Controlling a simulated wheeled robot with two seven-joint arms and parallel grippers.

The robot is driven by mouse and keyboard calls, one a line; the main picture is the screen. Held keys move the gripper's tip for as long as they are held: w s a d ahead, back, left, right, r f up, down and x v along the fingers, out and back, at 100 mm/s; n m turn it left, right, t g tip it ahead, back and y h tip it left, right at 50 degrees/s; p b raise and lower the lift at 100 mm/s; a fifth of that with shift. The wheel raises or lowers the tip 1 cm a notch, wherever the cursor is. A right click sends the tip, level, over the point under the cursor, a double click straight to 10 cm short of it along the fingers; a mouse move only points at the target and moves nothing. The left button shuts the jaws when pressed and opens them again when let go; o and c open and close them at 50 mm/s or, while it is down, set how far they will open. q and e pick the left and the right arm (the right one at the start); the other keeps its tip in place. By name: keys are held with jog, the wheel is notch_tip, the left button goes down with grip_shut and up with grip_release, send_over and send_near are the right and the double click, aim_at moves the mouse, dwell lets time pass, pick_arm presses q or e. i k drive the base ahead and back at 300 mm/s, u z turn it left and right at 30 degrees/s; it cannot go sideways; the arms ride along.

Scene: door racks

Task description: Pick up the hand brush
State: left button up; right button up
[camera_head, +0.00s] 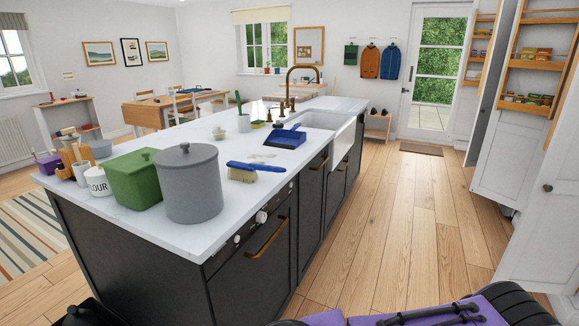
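The hand brush (254,166) lies on the white top of the kitchen island (165,228), near its right-hand edge. It has a long blue handle and pale bristles that show at its left end, facing down and toward me. It lies just to the right of a grey lidded canister. A blue dustpan (284,139) lies behind it on the same top. Nothing covers the brush. Neither of my grippers can be made out in the head view.
A grey canister (190,185), a green bread bin (134,180) and a white flour jar (97,182) stand left of the brush. A sink (322,120) lies behind. The wooden floor (385,220) right of the island is clear. Open white doors (520,150) with racks stand at right.

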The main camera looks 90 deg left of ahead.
aim_at(244, 165)
jog(key=i, duration=0.1)
jog(key=u, duration=1.65)
